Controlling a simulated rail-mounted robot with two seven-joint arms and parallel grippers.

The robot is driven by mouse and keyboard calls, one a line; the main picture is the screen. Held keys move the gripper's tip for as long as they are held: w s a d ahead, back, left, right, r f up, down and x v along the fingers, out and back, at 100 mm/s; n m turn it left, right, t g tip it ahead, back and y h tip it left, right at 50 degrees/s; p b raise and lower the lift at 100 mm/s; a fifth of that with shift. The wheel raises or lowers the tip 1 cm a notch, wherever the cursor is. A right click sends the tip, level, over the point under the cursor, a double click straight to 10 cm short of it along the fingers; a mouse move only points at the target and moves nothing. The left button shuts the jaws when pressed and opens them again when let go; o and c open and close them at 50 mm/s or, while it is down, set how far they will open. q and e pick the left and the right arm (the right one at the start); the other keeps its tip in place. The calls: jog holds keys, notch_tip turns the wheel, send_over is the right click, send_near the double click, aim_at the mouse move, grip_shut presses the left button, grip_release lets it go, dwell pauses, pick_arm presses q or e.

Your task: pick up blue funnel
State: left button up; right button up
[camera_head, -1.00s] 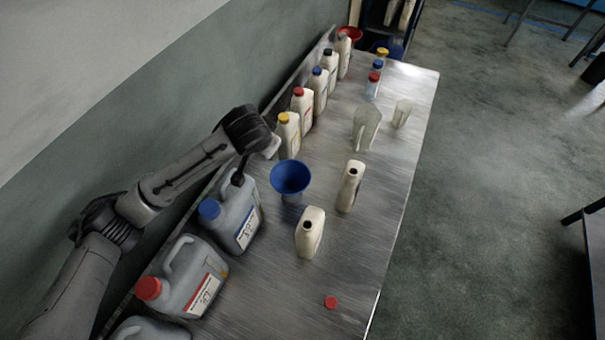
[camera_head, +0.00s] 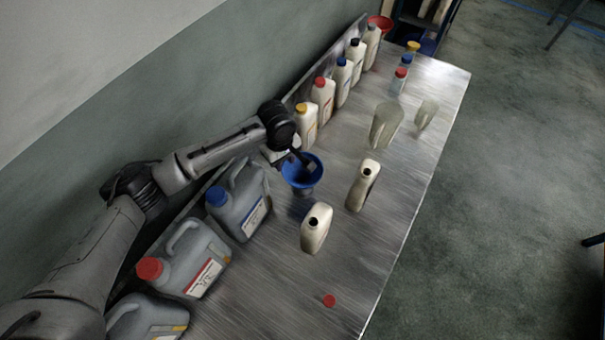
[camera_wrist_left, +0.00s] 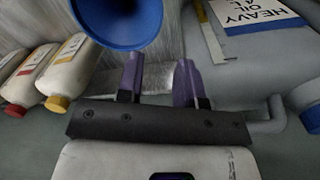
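The blue funnel (camera_head: 293,178) stands on the metal table in the head view, its wide mouth up. In the left wrist view the funnel (camera_wrist_left: 118,22) is at the upper left, beyond the tip of the left-hand finger and not between the fingers. My left gripper (camera_head: 306,161) is over the funnel's far rim in the head view; contact cannot be told. In the left wrist view the two purple fingers of this gripper (camera_wrist_left: 160,72) are apart with nothing held between them. My right gripper is not in view.
Grey canisters with a blue cap (camera_head: 238,205) and red cap (camera_head: 190,262) line the wall side. Several capped bottles (camera_head: 322,97) stand behind. Two open cream bottles (camera_head: 316,230) (camera_head: 361,188) are right of the funnel. A loose red cap (camera_head: 329,300) lies in front.

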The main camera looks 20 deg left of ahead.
aim_at(286, 179)
pick_arm(q)
jog(key=shift+w+f, duration=0.15)
jog(key=shift+f, duration=2.65)
jog(key=shift+w+f, duration=0.1)
jog(key=shift+f, duration=2.7)
jog(key=shift+c, duration=0.2)
grip_shut()
